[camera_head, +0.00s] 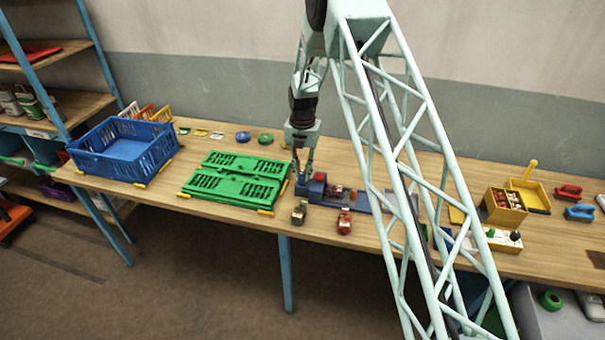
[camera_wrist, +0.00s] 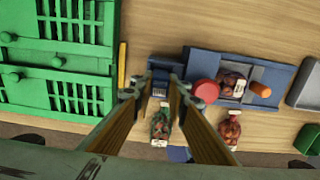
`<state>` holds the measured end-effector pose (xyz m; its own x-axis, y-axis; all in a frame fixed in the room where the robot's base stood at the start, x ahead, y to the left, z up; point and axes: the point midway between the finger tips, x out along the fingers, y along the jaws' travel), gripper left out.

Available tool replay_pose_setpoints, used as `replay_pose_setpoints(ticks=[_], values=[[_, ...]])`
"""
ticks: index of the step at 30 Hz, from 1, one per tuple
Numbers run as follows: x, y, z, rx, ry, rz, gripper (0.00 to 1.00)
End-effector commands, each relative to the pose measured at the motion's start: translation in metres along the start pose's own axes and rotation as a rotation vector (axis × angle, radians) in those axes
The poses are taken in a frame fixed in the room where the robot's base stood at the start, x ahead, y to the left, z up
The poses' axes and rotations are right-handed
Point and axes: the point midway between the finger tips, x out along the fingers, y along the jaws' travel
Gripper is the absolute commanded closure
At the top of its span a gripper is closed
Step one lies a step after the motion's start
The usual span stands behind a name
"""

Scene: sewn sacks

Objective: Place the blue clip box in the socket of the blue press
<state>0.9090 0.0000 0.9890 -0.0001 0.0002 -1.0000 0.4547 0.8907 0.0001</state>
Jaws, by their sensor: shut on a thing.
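My gripper (camera_wrist: 160,88) points down at the left end of the blue press, shut on the blue clip box (camera_wrist: 159,89), a small dark blue piece with a pale label between the fingertips. The blue press (camera_wrist: 275,74) lies to its right in the wrist view, with a red round part and an orange knob. In the head view my gripper (camera_head: 302,172) is over the left end of the press (camera_head: 361,203). The fingers partly cover the box, and I cannot tell whether it touches the press or sits in a socket.
A green folded crate (camera_head: 237,178) lies left of the press, with a blue basket (camera_head: 125,148) beyond it. Two small sacks, one dark (camera_head: 299,212) and one red (camera_head: 344,221), stand near the front edge. Yellow boxes (camera_head: 503,205) stand at right. Bare table shows behind the press.

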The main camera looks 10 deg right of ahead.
Motion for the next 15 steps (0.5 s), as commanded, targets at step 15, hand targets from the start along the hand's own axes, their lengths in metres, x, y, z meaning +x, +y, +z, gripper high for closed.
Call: replay_pose_setpoints(ticks=[15], values=[[0.0028,0.0,0.0001,0.0,0.0,0.0,0.8]])
